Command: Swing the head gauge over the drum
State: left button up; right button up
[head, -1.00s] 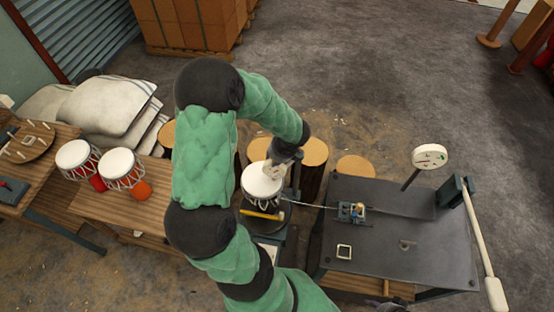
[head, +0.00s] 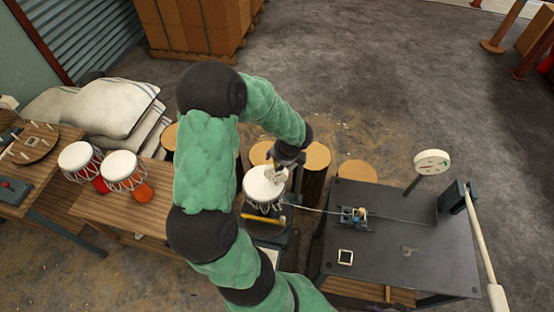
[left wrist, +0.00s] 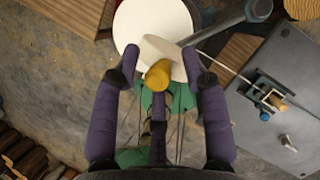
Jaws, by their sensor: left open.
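The drum (head: 257,190) stands upright on a dark stand near the middle of the head view, its pale round head facing up. My left gripper (head: 284,168) is beside the drum's far right rim.
Two red-and-white drums (head: 80,160) (head: 125,172) stand on a wooden bench at left. A dark table (head: 400,265) at right carries a small blue fixture (head: 354,218), a dial on a post (head: 432,162) and a long-handled lever (head: 482,240). Several log stumps (head: 357,171) stand behind.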

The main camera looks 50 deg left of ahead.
pick_arm(q)
jog(key=v, duration=1.1)
jog(key=shift+r, duration=0.3)
jog(key=shift+w, duration=0.1)
